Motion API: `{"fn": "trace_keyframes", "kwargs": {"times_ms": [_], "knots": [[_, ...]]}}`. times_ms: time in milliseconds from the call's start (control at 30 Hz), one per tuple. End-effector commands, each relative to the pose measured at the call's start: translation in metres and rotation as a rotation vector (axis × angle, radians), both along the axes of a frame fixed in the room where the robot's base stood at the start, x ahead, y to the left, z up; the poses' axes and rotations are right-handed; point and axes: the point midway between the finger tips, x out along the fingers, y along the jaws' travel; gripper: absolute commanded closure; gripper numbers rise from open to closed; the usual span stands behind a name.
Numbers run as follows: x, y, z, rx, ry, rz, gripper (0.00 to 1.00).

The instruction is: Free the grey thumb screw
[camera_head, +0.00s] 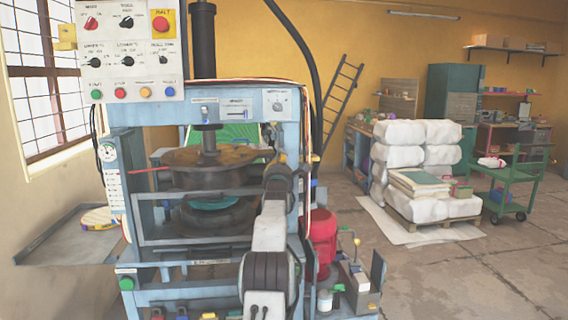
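I cannot single out the grey thumb screw in this view; it is too small or hidden behind my arm. The blue plate press (130,170) stands straight ahead. Its upper round brown platen (210,157) hangs from a ram above a lower dark platen (207,215), with a teal disc between them. My arm rises in front of the press's right side. My gripper (273,135) is at the arm's far end, near the right upright below a white dial panel (279,102). Its fingers are small and seen from behind, so I cannot tell if they are open or hold anything.
A control box (130,50) with buttons hangs upper left. A metal side table (65,245) juts out left. A red motor (322,240) stands close at the right. Farther right are a pallet of white sacks (410,160) and a green cart (510,180). The right floor is open.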

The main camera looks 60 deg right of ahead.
Motion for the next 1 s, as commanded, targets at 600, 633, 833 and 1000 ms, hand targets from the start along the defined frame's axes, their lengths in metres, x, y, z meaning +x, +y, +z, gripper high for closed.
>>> {"fn": "trace_keyframes", "kwargs": {"times_ms": [600,633,833,1000], "knots": [[-0.011,-0.007,-0.001,0.001,-0.006,-0.016,1.00],[-0.012,-0.008,-0.001,0.002,-0.006,-0.017,1.00],[-0.014,-0.009,0.000,0.002,-0.006,-0.020,1.00],[-0.014,-0.009,0.001,0.002,-0.006,-0.020,1.00]]}}
